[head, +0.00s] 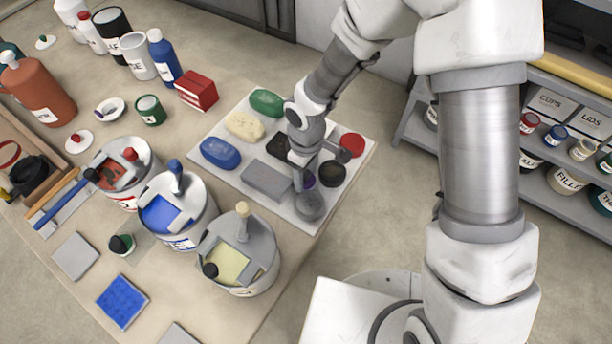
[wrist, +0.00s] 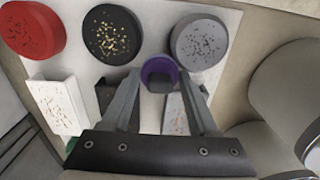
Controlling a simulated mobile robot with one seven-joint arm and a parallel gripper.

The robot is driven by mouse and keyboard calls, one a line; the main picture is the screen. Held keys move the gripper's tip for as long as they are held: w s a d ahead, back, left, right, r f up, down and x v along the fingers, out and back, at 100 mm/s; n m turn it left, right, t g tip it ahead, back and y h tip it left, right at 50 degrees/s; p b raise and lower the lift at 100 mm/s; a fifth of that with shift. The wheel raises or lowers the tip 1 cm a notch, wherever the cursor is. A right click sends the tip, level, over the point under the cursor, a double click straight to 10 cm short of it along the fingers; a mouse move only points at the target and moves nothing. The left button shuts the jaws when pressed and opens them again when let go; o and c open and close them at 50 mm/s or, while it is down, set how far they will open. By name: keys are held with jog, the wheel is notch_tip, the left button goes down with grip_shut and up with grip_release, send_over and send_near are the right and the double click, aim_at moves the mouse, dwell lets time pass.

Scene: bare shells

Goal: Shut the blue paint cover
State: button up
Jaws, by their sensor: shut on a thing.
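The blue paint tub (head: 176,236) is a white round container with a grey top, standing on the table between a red and a cream paint tub. Blue shows through the square opening in its top (head: 161,214), and a blue knob (head: 175,168) stands at the back of the top. I cannot make out clearly which part is the cover. My gripper (head: 306,180) is well to the right of the tub, over a white board. In the wrist view my gripper (wrist: 160,80) is shut on a small purple cup (wrist: 160,66). The blue tub is not in the wrist view.
The white board (head: 222,127) holds coloured blocks and round pucks close around my gripper. The red tub (head: 122,170) and cream tub (head: 238,262) flank the blue one.

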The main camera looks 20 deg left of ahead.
aim_at(306, 173)
jog(key=shift+f, duration=0.6)
jog(key=shift+f, duration=0.2)
jog(key=o, duration=1.3)
jog(key=shift+r, duration=0.1)
notch_tip(306, 173, up, 12)
jog(key=shift+r+p, duration=0.1)
jog(key=shift+p, duration=1)
